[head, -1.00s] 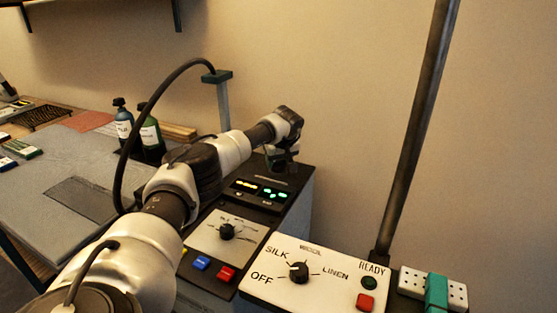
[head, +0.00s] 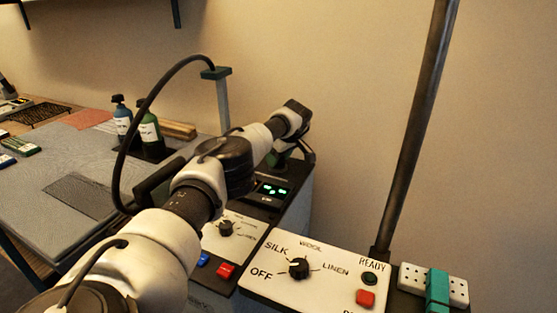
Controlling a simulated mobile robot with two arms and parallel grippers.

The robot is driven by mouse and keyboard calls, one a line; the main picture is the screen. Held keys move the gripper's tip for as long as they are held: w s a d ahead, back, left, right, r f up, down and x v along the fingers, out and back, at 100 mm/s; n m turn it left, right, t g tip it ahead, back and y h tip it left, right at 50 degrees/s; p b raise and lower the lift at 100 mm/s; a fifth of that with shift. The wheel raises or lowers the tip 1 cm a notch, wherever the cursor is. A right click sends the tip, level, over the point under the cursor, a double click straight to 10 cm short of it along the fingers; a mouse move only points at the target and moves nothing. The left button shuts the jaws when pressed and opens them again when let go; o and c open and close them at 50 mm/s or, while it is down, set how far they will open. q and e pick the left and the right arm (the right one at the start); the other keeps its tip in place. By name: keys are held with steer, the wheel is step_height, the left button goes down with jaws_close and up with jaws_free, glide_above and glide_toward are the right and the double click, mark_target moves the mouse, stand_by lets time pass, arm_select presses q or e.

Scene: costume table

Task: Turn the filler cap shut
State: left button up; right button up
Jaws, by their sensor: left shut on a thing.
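My left arm reaches across the dark control unit (head: 296,196) to its far end. My left gripper (head: 284,160) points down there, shut at the top of the unit beside the wall. The filler cap is between its fingers and mostly hidden by them and the wrist; how far the cap is turned cannot be seen. My right gripper is not in view.
Close to my arm are a lit green display (head: 272,190), a small dial (head: 226,228), and blue and red buttons. A white panel (head: 310,270) with a SILK/WOOL/LINEN dial stands in front. A dark pole (head: 412,130) rises at right. Bottles (head: 150,132) stand at left.

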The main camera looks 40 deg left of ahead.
arm_select(q)
steer(key=shift+n+b, duration=0.35)
steer(key=shift+n, duration=0.05)
steer(key=shift+r, duration=0.1)
steer(key=o, duration=0.9)
steer(key=shift+o, duration=0.2)
steer(key=shift+w+d+r, duration=0.1)
steer(key=shift+d+r, duration=0.05)
steer(key=shift+r, duration=0.3)
steer(key=p+v, duration=0.1)
steer(key=v, duration=0.8)
steer(key=shift+d+r, duration=0.2)
steer(key=shift+r, duration=0.15)
